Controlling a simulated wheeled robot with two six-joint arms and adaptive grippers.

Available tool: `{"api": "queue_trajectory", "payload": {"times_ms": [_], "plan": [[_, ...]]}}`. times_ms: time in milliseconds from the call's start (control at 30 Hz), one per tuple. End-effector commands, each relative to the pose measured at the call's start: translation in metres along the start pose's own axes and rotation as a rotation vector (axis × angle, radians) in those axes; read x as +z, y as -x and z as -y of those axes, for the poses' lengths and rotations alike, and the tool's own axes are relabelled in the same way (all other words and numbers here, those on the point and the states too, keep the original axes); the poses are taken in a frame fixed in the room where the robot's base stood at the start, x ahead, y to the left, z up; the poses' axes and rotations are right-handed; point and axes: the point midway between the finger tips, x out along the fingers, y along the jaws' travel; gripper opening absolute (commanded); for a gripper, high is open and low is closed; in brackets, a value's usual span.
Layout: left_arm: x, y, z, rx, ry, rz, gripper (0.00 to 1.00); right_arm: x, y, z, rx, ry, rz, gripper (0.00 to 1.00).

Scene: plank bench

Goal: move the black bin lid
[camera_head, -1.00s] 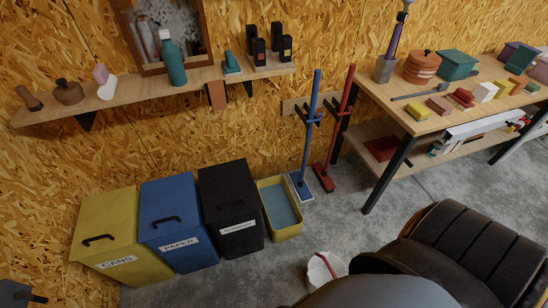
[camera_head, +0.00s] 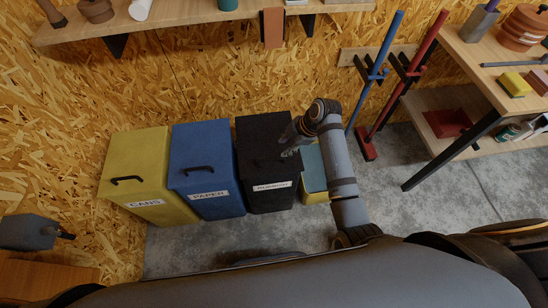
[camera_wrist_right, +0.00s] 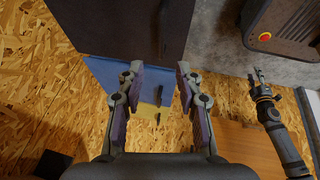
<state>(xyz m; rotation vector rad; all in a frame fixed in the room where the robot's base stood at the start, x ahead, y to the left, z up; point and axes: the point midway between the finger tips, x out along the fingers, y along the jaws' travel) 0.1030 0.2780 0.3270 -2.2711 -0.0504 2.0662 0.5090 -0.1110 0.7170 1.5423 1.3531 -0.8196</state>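The black bin (camera_head: 268,182) stands at the right of the bin row, with its black lid (camera_head: 255,132) closed on top. A dark handle sits on the lid, partly hard to see behind my right gripper (camera_head: 289,148). That gripper hangs over the lid's right part. In the right wrist view its two fingers (camera_wrist_right: 156,82) are spread with nothing between them, and the dark lid (camera_wrist_right: 110,25) lies beyond the tips. I cannot tell whether they touch it. My left gripper (camera_wrist_right: 258,80) is small at the right of the wrist view, away from the bins; its opening is unclear.
A blue paper bin (camera_head: 205,165) and a yellow cans bin (camera_head: 140,175) stand close beside it on the left. A blue-handled tool (camera_head: 382,55) and a red-handled one (camera_head: 420,60) stand farther right. A wall shelf (camera_head: 190,14) hangs above.

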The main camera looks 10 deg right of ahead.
Motion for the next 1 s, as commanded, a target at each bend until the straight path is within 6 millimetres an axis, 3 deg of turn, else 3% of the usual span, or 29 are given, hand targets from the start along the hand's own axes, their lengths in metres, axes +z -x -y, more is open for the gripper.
{"api": "queue_trajectory", "payload": {"times_ms": [133, 500, 700, 933, 1000], "plan": [[-0.015, -0.002, 0.001, -0.001, 0.000, -0.025, 0.40, 0.001, -0.017, 0.001, -0.003, -0.005, 0.000, 0.36], [-0.002, -0.015, 0.000, -0.002, 0.000, -0.005, 0.40, 0.002, -0.091, 0.002, -0.003, -0.006, 0.002, 0.36], [0.000, -0.017, 0.000, -0.002, -0.001, -0.003, 0.40, 0.002, -0.105, 0.002, -0.002, -0.006, 0.003, 0.36], [0.000, -0.016, 0.000, -0.002, -0.001, -0.003, 0.40, 0.002, -0.105, 0.001, -0.001, -0.006, 0.003, 0.36], [0.000, -0.016, 0.000, -0.002, -0.001, -0.003, 0.40, 0.002, -0.105, 0.001, -0.001, -0.006, 0.003, 0.27]]}}
